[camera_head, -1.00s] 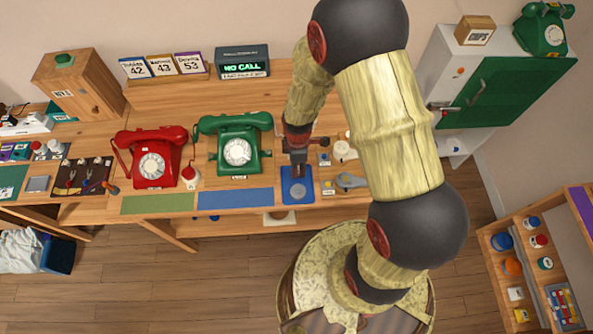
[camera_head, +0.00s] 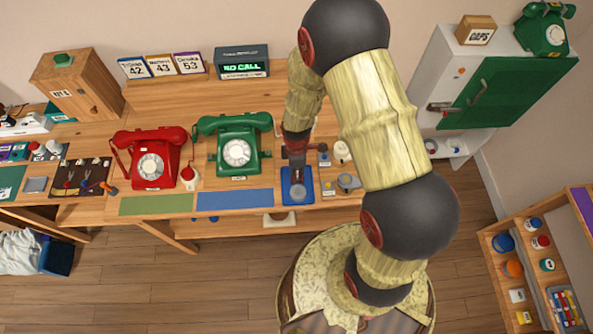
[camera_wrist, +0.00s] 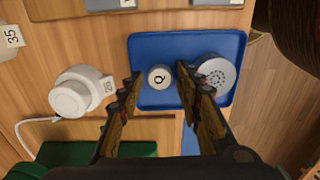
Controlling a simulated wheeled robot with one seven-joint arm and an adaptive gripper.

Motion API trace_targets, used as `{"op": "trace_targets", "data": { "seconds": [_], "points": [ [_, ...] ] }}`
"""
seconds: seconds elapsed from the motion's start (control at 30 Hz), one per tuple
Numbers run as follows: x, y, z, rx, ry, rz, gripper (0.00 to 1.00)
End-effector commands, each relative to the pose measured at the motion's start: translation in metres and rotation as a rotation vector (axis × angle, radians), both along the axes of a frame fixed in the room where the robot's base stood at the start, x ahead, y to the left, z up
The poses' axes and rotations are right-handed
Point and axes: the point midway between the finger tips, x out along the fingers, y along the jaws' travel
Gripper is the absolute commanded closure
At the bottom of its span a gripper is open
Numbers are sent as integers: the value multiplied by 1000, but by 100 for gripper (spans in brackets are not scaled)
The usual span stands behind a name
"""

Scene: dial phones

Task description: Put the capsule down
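A blue tray (camera_wrist: 155,45) lies on the bench near its front edge; it also shows in the head view (camera_head: 307,199). A small round pale piece marked Q (camera_wrist: 159,77), which looks like the capsule, sits over the tray. A grey perforated disc (camera_wrist: 217,74) lies beside it, partly behind one finger. My gripper (camera_wrist: 159,84) points down at the tray, with a finger on each side of the Q piece. Narrow gaps show between the fingers and the piece, so the gripper looks open around it. In the head view my gripper (camera_head: 297,180) hides the Q piece.
A white round item tagged 26 (camera_wrist: 78,92) stands beside the tray. A green phone (camera_head: 236,148) and a red phone (camera_head: 152,160) stand to the left. A blue mat (camera_head: 235,199) lies left of the tray. Small parts, including a grey disc (camera_head: 348,182), crowd its right.

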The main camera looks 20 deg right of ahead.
Motion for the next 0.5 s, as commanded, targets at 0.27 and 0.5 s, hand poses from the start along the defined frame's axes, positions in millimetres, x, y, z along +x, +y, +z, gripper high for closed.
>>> {"op": "trace_targets", "data": {
  "seconds": [0.27, 0.5],
  "points": [
    [0, 0, 0, 0, -1, 0, 57],
    [1, 0, 9, 0, -2, 0, 57]
  ]
}}
